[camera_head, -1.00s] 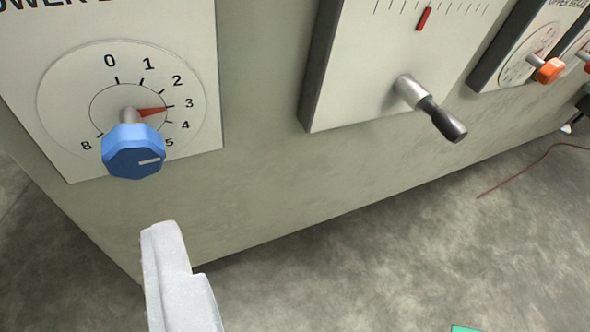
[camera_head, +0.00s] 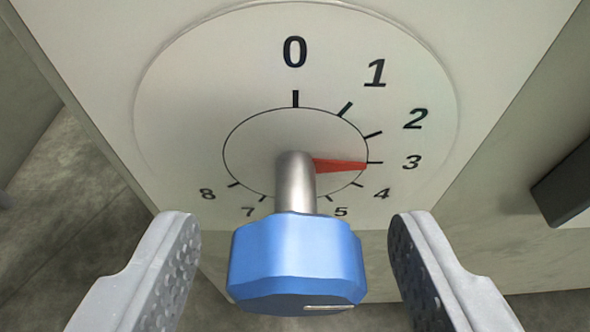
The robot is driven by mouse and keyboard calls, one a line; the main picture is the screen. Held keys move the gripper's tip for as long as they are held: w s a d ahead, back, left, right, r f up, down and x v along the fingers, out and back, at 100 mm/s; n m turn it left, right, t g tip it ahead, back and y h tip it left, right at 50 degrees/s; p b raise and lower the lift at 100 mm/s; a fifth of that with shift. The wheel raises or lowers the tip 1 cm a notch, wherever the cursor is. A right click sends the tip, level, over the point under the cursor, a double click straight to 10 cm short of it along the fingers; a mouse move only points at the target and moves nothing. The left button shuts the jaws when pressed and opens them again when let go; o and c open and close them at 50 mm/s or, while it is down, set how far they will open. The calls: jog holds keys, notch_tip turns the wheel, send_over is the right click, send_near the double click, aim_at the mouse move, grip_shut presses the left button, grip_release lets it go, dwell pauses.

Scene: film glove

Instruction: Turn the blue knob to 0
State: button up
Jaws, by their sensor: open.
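The blue knob (camera_head: 296,258) is faceted, with a pale line on its front face. It sits on a metal shaft (camera_head: 295,183) that sticks out from a round white dial (camera_head: 190,110). A red pointer (camera_head: 340,165) on the shaft points at 3. The 0 mark (camera_head: 295,52) is at the top of the dial. My gripper (camera_head: 296,265) is open, with one grey finger on each side of the knob. A gap shows between each finger and the knob, so neither appears to touch it. The 6 on the scale is hidden behind the shaft and knob.
The dial is on a pale panel (camera_head: 500,60) with its left edge near the dial. A dark-edged box (camera_head: 570,190) stands out at the right. Grey floor (camera_head: 75,215) shows at the lower left and along the bottom.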

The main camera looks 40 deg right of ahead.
jog(key=shift+w+d+f, duration=0.25)
jog(key=shift+w+d, duration=0.15)
jog(key=shift+w, duration=0.15)
jog(key=shift+c, duration=0.2)
